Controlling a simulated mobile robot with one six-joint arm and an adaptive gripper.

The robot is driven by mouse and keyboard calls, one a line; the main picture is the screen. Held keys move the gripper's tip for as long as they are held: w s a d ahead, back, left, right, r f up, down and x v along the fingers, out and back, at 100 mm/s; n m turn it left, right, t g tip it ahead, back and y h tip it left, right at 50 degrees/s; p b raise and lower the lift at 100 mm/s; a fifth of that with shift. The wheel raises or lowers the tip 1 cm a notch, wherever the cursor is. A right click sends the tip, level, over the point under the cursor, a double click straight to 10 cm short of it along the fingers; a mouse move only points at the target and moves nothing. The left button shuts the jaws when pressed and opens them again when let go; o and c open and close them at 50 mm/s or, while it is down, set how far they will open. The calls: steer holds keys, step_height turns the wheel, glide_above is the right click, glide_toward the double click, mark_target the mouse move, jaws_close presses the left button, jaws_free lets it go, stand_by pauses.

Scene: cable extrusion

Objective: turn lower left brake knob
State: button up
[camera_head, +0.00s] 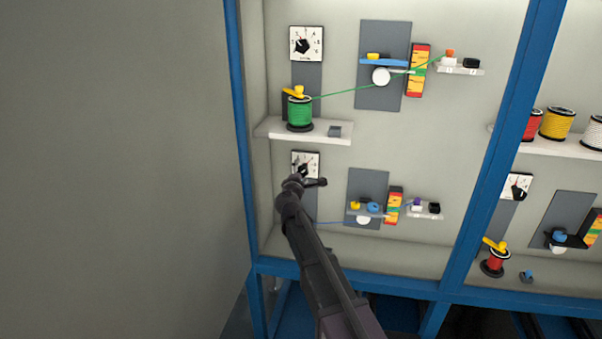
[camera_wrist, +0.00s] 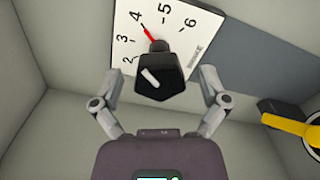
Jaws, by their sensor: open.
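The lower left brake knob (camera_wrist: 160,78) is black with a white mark and a red pointer. It stands on a white dial plate (camera_wrist: 190,32) marked with numbers and the word BRAKE, and the red pointer lies near 4. My gripper (camera_wrist: 158,98) is open, with one finger on each side of the knob and gaps between. In the head view the dial plate (camera_head: 313,158) shows above my gripper (camera_head: 303,182), which hides part of the knob and the panel below.
A shelf (camera_head: 330,139) with a green spool (camera_head: 299,112) is above my gripper. To the right are a grey panel (camera_head: 355,185) and a coloured scale (camera_head: 394,205). A blue frame post (camera_head: 240,140) stands at left. A yellow lever (camera_wrist: 290,124) is right in the wrist view.

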steer(key=c, duration=1.1)
steer(key=shift+m, duration=0.4)
steer(key=m, duration=0.3)
steer(key=shift+r, duration=0.15)
steer(key=shift+m, duration=2)
